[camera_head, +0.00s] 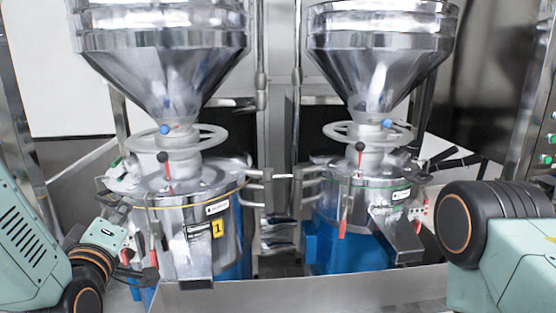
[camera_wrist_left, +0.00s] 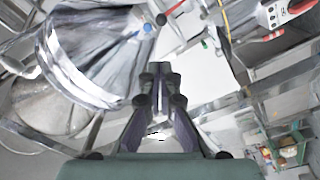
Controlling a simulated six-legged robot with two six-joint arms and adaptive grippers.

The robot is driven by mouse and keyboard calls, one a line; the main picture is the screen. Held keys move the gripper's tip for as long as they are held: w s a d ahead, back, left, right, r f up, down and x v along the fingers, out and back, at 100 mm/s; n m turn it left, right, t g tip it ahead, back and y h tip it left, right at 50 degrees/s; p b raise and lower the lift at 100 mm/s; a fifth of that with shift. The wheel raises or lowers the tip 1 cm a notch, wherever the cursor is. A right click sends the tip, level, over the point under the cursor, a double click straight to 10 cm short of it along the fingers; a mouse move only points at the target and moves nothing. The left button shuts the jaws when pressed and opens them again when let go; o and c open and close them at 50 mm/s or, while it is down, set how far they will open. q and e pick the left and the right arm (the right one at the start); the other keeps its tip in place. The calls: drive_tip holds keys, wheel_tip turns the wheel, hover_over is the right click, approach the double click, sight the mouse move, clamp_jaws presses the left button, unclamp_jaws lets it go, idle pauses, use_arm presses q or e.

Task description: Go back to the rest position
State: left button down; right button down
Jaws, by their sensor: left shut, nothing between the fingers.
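My left gripper (camera_head: 112,203) is at the left side of the left grinder (camera_head: 190,225), partly lost against its metal parts in the head view. In the left wrist view its two dark fingers (camera_wrist_left: 160,72) meet at their tips, with nothing between them. I cannot tell whether it touches the grinder. My right arm (camera_head: 495,228) shows at the lower right, in front of the right side of the right grinder (camera_head: 372,195). My right gripper is out of view.
Steel hoppers stand over both grinders, the left one (camera_head: 165,70) and the right one (camera_head: 380,70). Red-handled levers (camera_head: 342,228) stick out at the front. A steel ledge (camera_head: 300,295) runs along the front. A panel with green buttons (camera_head: 548,150) stands far right.

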use_arm(q)
drive_tip(key=s+d+f+m+g+h+b, duration=0.1)
drive_tip(key=s+f+m+g, duration=0.25)
drive_tip(key=f, duration=0.55)
drive_tip(key=s+d+f+m+g+h, duration=0.1)
drive_tip(key=s+f+m+g, duration=0.25)
drive_tip(key=f, duration=0.45)
drive_tip(key=s+d+f+m+g+b, duration=0.1)
drive_tip(key=s+d+f+m+g, duration=0.2)
drive_tip(key=f, duration=0.6)
drive_tip(key=s+f+m+g+b, duration=0.1)
drive_tip(key=s+f+g, duration=0.3)
drive_tip(key=s+f, duration=0.5)
drive_tip(key=s+f+m+g+b, duration=0.1)
drive_tip(key=s+f+g, duration=0.3)
drive_tip(key=s+f, duration=0.5)
drive_tip(key=s, duration=0.6)
drive_tip(key=shift+s+h+b, duration=0.35)
drive_tip(key=shift+h+b, duration=0.05)
drive_tip(key=c, duration=2.1)
unclamp_jaws()
drive_tip(key=shift+r, duration=0.1)
